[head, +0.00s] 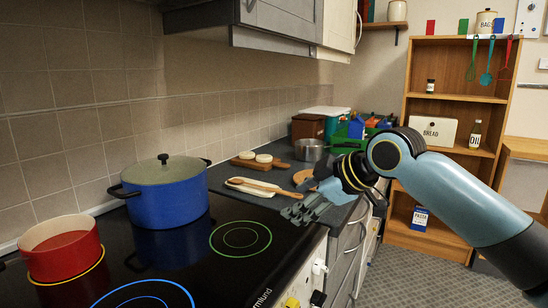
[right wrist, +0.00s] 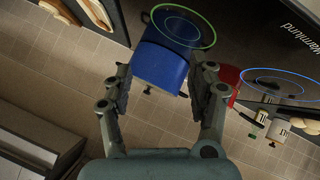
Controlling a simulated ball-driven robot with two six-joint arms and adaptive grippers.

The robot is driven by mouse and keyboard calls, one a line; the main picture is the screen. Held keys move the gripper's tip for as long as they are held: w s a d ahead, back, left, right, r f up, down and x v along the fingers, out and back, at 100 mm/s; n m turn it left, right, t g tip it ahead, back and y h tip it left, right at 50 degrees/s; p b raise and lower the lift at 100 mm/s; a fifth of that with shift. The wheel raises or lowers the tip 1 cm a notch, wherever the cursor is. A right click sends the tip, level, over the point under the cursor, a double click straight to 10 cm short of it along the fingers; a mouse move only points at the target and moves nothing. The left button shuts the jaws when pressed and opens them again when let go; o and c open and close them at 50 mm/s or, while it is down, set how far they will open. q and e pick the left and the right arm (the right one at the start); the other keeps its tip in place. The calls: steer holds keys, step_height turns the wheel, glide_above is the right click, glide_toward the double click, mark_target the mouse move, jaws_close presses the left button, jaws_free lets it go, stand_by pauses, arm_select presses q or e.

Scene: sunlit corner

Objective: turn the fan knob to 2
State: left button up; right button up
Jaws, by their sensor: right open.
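On the front of the black cooktop (head: 190,268), a white knob (head: 319,267), a black knob (head: 318,298) and a yellow knob (head: 292,304) show at the bottom edge of the head view. I cannot tell which is the fan knob, and no numbers are readable. My right gripper (head: 304,209) is open and empty, above the counter edge beyond the knobs and apart from them. In the right wrist view its fingers (right wrist: 161,82) are spread, with the blue pot seen between them at a distance. My left gripper is not in view.
A blue lidded pot (head: 168,193) and a red pot (head: 63,250) stand on the cooktop. A board with a wooden spoon (head: 254,187) and a metal pan (head: 309,149) lie on the counter behind. A wooden shelf (head: 456,105) stands at right. Grey cabinets hang above.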

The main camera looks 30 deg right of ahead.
steer(key=w+d+r+n+t+y+p, duration=0.1)
steer(key=w+r+n+t+y, duration=0.2)
steer(key=r, duration=1.1)
steer(key=w+d+r+n+t, duration=0.15)
steer(key=r+n, duration=0.25)
steer(key=r, duration=1.1)
steer(key=s+r+n+t+y+p, duration=0.1)
steer(key=s+r+n+y, duration=0.15)
steer(key=r, duration=0.85)
steer(key=s+r+n+y, duration=0.1)
steer(key=s+r+n, duration=0.25)
steer(key=r, duration=0.75)
steer(key=shift+n, duration=0.5)
steer(key=p+x, duration=0.2)
steer(key=x, duration=0.1)
steer(key=p+x, duration=0.1)
steer(key=x, duration=0.3)
steer(key=p+x, duration=0.2)
steer(key=x, duration=0.1)
steer(key=shift+w+d+f+p, duration=0.15)
steer(key=shift+w+f+p, duration=0.15)
steer(key=shift+w, duration=0.2)
steer(key=c, duration=1.1)
steer(key=shift+c, duration=0.2)
